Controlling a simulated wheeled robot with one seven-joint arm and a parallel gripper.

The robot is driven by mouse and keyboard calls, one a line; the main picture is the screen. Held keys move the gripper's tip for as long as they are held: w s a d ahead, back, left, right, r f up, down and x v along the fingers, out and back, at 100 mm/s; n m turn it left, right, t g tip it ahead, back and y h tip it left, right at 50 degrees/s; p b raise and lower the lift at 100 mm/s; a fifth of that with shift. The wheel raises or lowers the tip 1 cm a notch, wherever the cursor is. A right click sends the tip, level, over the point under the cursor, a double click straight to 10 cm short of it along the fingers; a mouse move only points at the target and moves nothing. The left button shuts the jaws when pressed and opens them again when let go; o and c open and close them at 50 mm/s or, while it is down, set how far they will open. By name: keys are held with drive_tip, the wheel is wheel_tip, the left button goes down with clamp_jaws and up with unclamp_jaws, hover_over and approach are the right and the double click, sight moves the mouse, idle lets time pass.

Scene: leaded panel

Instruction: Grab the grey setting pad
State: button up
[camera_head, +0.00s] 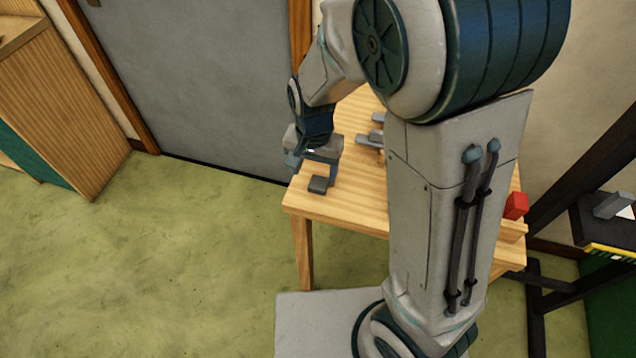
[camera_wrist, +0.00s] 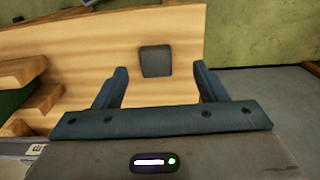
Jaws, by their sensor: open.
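The grey setting pad (camera_wrist: 156,61) is a small dark grey block lying on the wooden table. In the wrist view it lies beyond my fingertips, between their lines and a little nearer the right finger. In the head view the pad (camera_head: 319,185) lies near the table's front left corner. My gripper (camera_wrist: 158,80) is open and empty, its two blue fingers spread wide. In the head view my gripper (camera_head: 312,165) hangs over the left side of the table, just behind the pad. My arm hides much of the table in the head view.
The wooden table (camera_head: 341,208) also holds some grey pieces (camera_head: 372,137) behind the pad and a red block (camera_head: 515,205) at the right. A dark frame (camera_head: 585,165) stands at far right. A wooden cabinet (camera_head: 75,120) stands at left. Green floor (camera_head: 180,240) is free in front.

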sight(317, 185)
drive_tip(key=f, duration=0.4)
drive_tip(key=shift+d+f, duration=0.1)
drive_tip(key=shift+d, duration=0.3)
drive_tip(key=shift+f, duration=0.55)
drive_tip(key=c, duration=1.1)
